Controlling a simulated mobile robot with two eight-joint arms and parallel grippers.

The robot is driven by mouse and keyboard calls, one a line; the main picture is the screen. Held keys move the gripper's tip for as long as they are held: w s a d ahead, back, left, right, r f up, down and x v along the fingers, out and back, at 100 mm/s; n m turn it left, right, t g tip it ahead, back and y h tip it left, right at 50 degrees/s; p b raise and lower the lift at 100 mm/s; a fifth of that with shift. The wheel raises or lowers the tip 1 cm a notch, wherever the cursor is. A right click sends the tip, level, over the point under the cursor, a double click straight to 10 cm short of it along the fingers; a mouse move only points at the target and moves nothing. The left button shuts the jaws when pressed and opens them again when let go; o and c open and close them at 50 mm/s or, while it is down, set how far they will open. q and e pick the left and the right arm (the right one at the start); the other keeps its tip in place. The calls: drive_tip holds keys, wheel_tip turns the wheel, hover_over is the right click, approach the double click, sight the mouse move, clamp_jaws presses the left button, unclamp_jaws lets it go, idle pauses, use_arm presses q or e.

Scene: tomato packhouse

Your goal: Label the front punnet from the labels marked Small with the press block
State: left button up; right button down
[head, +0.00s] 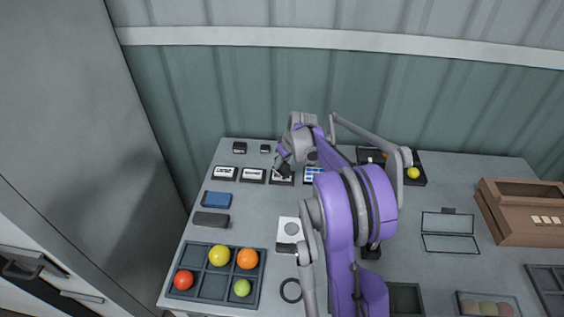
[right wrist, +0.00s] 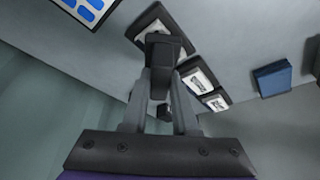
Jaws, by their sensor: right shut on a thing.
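Several black-framed label pads stand in a row at the back left: a left one (head: 224,173), a middle one (head: 253,175) and a third (head: 284,180) partly behind my right gripper (head: 284,166). Their print is too small to read surely. In the right wrist view my right gripper (right wrist: 160,80) is shut on a small dark block (right wrist: 162,48), seemingly the press block. The block overlaps the nearest label pad (right wrist: 146,28); I cannot tell whether they touch. A dark green punnet-like tray (head: 405,288) is at the front, partly cut off. My left gripper is not in view.
A compartment tray (head: 209,283) holds red, yellow, orange and green tomatoes. A blue-spotted sheet (head: 313,171) is right of the pads. A blue block (head: 216,199), a dark block (head: 211,219) and a black ring (head: 290,290) lie left of my arm. A brown box (head: 520,222) stands right.

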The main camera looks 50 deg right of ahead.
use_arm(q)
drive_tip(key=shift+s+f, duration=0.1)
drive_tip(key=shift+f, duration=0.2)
use_arm(e)
drive_tip(key=shift+f, duration=0.45)
idle(0.8)
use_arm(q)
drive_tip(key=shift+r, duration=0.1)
use_arm(e)
drive_tip(key=shift+r, duration=0.1)
drive_tip(key=shift+r+p, duration=1.75)
drive_tip(key=shift+r, duration=1.7)
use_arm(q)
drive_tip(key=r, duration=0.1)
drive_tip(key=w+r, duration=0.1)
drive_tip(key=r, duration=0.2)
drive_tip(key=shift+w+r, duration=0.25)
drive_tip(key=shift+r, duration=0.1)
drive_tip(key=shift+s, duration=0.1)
use_arm(e)
drive_tip(key=shift+s+f, duration=0.1)
